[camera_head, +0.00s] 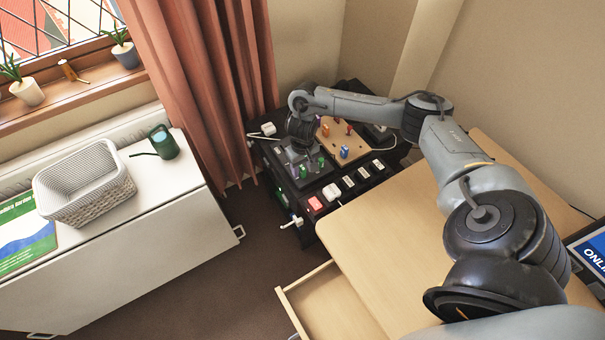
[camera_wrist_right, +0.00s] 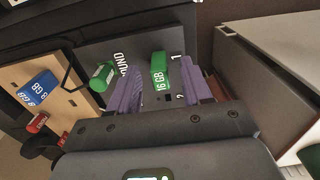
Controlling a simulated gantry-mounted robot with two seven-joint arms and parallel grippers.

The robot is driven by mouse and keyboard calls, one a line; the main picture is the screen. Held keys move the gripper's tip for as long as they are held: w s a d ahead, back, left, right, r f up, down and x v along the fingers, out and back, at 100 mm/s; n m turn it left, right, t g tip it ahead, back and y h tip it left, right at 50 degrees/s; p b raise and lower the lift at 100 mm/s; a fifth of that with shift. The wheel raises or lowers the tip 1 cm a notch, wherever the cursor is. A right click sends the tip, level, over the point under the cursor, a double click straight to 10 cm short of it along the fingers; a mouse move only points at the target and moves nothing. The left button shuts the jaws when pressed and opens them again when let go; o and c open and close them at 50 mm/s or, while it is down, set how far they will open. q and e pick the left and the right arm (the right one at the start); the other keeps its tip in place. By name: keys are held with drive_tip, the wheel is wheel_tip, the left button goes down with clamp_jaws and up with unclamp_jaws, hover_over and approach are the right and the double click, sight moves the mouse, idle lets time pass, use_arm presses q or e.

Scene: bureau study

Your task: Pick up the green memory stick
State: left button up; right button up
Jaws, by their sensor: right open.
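A green memory stick marked 16 GB (camera_wrist_right: 159,72) stands upright on a dark grey panel (camera_wrist_right: 98,50) with white lettering. A second green piece (camera_wrist_right: 102,76) stands just outside the left finger. In the head view my right gripper (camera_head: 303,164) is over the dark desk unit, with small green pieces (camera_head: 321,161) at its tips. My left gripper is not in view.
A wooden board (camera_head: 359,158) beside the panel bears a blue 8 GB stick (camera_wrist_right: 38,88) and red pieces (camera_wrist_right: 37,123). A red key (camera_head: 315,204) and several pale ones line the unit's front. A wooden desk (camera_head: 420,240) and open drawer (camera_head: 325,305) are nearer me.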

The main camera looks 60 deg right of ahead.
drive_tip(key=shift+f, duration=0.45)
drive_tip(key=shift+c, duration=0.3)
clamp_jaws()
drive_tip(key=shift+r, duration=0.2)
